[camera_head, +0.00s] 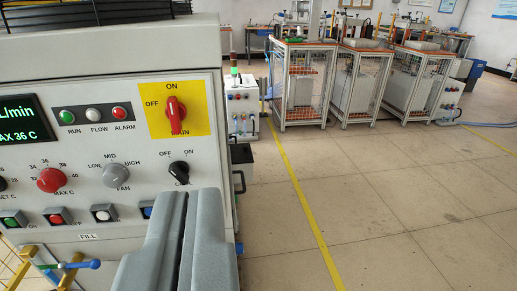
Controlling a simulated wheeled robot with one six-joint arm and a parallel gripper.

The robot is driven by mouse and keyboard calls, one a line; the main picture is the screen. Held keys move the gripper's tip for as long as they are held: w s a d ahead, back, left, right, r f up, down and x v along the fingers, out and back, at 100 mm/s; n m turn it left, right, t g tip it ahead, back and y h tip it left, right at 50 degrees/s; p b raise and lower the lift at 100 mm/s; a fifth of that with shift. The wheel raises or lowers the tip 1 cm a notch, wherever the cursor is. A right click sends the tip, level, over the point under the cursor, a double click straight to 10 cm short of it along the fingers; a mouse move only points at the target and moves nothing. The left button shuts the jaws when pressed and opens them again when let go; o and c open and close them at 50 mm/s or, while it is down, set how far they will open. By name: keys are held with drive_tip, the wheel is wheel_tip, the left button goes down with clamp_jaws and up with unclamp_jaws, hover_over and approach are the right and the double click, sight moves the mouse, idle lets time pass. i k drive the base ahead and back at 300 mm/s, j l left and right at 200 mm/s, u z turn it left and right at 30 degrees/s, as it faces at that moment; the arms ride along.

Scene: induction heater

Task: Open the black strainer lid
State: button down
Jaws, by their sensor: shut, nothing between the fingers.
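No black strainer lid can be made out for certain. A black ribbed part (98,14) lies on top of the grey control cabinet (128,69) at the upper left; I cannot tell whether it is the strainer lid. My gripper (187,198) shows at the bottom, in front of the panel's lower right corner. Its two grey fingers are side by side, shut and empty. They hide part of the panel's lower edge.
The panel carries a red MAIN switch (174,114), a black switch (179,172) and several knobs and buttons. A valve with a blue handle (83,265) is at the lower left. Caged benches (304,84) stand far back. The tiled floor (390,200) at right is clear.

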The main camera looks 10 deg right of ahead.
sight(241, 153)
drive_tip(key=i+l, duration=0.1)
drive_tip(key=l, duration=0.35)
drive_tip(key=i+l, duration=0.15)
drive_tip(key=l, duration=0.3)
drive_tip(key=i+l, duration=0.1)
drive_tip(key=l, duration=0.35)
drive_tip(key=i+l, duration=0.6)
drive_tip(key=i+l+z, duration=0.1)
drive_tip(key=i+l, duration=0.5)
drive_tip(key=i+j, duration=0.85)
